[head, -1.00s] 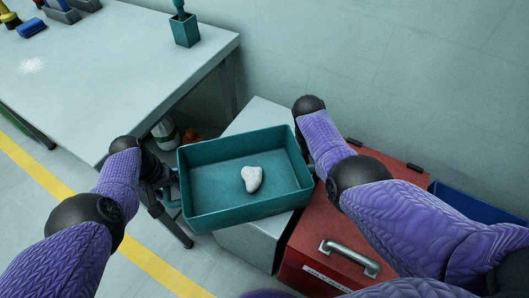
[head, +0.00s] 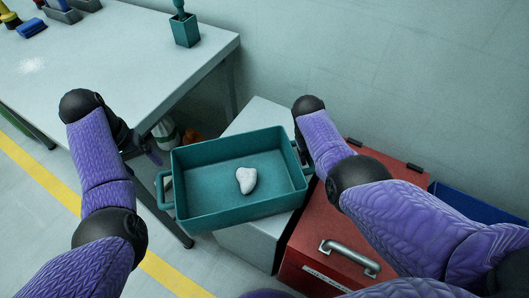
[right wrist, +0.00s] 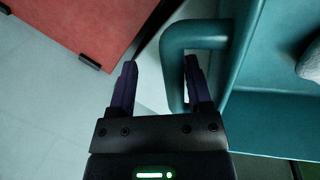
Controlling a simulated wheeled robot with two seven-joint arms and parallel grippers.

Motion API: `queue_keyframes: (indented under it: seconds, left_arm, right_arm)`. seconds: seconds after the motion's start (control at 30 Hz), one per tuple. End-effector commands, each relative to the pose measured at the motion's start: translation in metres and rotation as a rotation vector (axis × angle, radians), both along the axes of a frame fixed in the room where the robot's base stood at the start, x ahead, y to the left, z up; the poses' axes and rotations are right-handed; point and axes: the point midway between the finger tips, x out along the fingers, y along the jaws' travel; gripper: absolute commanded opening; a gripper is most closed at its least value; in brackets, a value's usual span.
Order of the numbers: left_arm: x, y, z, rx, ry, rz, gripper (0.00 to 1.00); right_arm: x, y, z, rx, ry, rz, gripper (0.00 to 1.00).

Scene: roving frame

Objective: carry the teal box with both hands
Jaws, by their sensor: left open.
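The teal box (head: 238,208) is an open tray with side handles, over the pale grey cabinet; I cannot tell whether it rests fully on it. A white stone-like lump (head: 246,180) lies inside. My left gripper (head: 153,156) is open and empty, above and left of the box's free left handle (head: 161,190). My right gripper is mostly hidden behind its arm in the head view. In the right wrist view my right gripper (right wrist: 160,80) is open, its fingers on either side of the right handle's bar (right wrist: 174,75), with a gap to the left finger.
The pale grey cabinet (head: 250,240) stands beside a red chest (head: 325,255) with a metal handle. A blue bin (head: 470,205) is at right. A workbench (head: 110,70) with a teal holder (head: 185,30) fills the upper left. Its near edge is close to my left gripper.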

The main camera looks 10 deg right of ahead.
Motion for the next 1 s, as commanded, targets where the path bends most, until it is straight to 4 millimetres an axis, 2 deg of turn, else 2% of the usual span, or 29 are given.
queue_keyframes:
  seconds: [0.03,0.1,0.33,0.43,0.53,0.7,0.8,1.0]
  left_arm:
    - [0.000,0.000,0.000,0.000,0.000,0.000,0.84]
    - [0.000,0.000,0.000,0.000,0.000,0.000,0.84]
    - [0.000,0.000,0.000,0.001,-0.001,0.001,0.84]
    - [0.000,0.000,0.000,0.001,-0.001,0.001,0.84]
    - [0.000,0.000,0.000,0.001,-0.001,0.001,0.84]
    - [0.000,0.000,0.000,0.001,-0.001,0.001,0.84]
    - [0.000,0.000,0.000,0.001,-0.001,0.001,0.84]
    - [0.000,0.000,0.000,0.001,-0.001,0.001,0.84]
  right_arm:
    - [0.000,0.000,0.000,-0.001,0.000,0.000,0.76]
    - [0.000,0.000,0.000,-0.001,0.000,0.000,0.90]
    - [0.000,0.000,0.001,0.000,0.000,0.000,0.91]
    - [0.001,0.002,0.008,-0.001,-0.002,-0.001,0.91]
    - [0.002,0.006,0.025,0.001,-0.005,0.001,0.91]
    - [0.004,0.017,0.076,0.001,-0.006,0.001,0.91]
    - [0.005,0.022,0.098,0.002,-0.006,0.002,0.91]
    - [0.006,0.026,0.117,0.002,-0.001,0.001,0.91]
